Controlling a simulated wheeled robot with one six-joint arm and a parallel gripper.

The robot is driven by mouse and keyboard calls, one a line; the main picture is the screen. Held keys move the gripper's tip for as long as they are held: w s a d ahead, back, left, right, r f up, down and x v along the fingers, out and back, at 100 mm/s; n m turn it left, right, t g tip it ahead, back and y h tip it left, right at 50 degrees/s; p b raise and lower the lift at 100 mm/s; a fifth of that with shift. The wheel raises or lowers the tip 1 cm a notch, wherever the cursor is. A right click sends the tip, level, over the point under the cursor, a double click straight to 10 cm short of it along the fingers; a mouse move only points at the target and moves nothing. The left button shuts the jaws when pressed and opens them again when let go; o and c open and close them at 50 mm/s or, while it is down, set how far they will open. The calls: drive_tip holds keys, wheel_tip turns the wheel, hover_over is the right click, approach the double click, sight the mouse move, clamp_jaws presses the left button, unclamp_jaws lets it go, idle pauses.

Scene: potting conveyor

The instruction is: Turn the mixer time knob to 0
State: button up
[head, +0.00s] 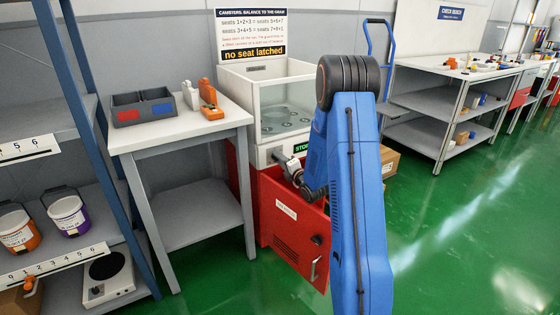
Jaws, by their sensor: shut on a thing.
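The mixer (240,93) is a white cabinet with a clear-walled chamber, standing on a red base (285,212). Round seats show inside the chamber. A small lit green display (301,148) on its front reads "STO…", the rest hidden by my arm. My gripper (285,163) is up against the white front panel, left of and below the display, shut on what appears to be the mixer time knob. The knob itself and its pointer are hidden by the gripper, so its setting cannot be read.
A table (180,132) left of the mixer holds a divided bin (143,112) and orange and white tools. A blue-framed shelf (40,135) with buckets stands at the left. A workbench (440,85) stands at the back right. Green floor is open at the right.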

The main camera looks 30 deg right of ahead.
drive_tip(key=shift+f+n, duration=0.1)
drive_tip(key=shift+n, duration=1)
drive_tip(key=o, duration=1)
drive_tip(key=shift+o, duration=0.2)
drive_tip(key=shift+s, duration=0.1)
drive_tip(key=s, duration=1.7)
drive_tip(key=shift+d, duration=0.25)
drive_tip(key=shift+s, duration=0.1)
